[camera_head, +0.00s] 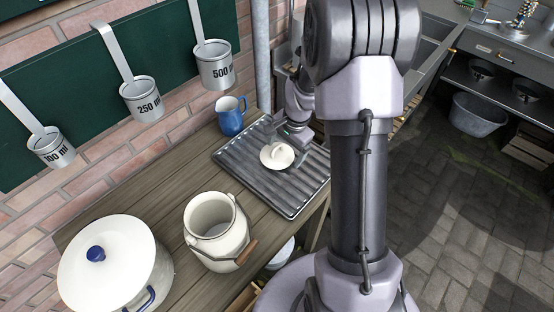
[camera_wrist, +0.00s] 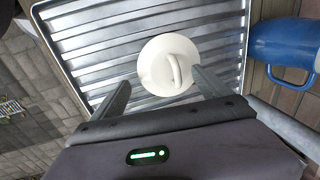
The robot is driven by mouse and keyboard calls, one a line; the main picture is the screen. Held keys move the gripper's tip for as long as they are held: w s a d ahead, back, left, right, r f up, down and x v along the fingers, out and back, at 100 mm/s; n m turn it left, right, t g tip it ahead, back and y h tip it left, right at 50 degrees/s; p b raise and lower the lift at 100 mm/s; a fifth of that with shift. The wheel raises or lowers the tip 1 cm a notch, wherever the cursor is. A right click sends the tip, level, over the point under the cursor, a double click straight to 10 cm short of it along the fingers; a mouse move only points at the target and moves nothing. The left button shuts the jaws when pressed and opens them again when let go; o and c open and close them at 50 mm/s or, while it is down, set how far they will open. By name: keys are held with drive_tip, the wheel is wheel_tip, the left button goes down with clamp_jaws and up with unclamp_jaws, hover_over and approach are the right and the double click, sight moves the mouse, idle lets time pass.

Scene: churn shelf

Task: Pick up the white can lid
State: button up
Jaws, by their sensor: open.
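The white can lid (camera_head: 277,155) lies on the ribbed metal tray, with its loop handle facing up. In the wrist view the lid (camera_wrist: 160,66) is just beyond my fingertips, roughly between them but a little off to the right. My gripper (camera_wrist: 160,85) is open, with its two dark fingers spread and nothing held. In the head view my gripper (camera_head: 294,136) hangs over the tray beside the lid, partly hidden behind my arm. No contact between fingers and lid is visible.
The metal tray (camera_head: 230,165) sits on the wooden bench (camera_head: 165,200). A blue jug (camera_head: 231,118) stands close behind it and shows in the wrist view (camera_wrist: 278,50). An open cream can (camera_head: 228,240) and a large white lidded pot (camera_head: 105,262) stand nearer. Measuring cups hang above.

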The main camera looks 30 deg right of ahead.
drive_tip(key=shift+w+f, duration=0.1)
drive_tip(key=shift+f, duration=0.65)
drive_tip(key=shift+r, duration=0.15)
drive_tip(key=shift+c, duration=0.2)
drive_tip(key=c, duration=1.7)
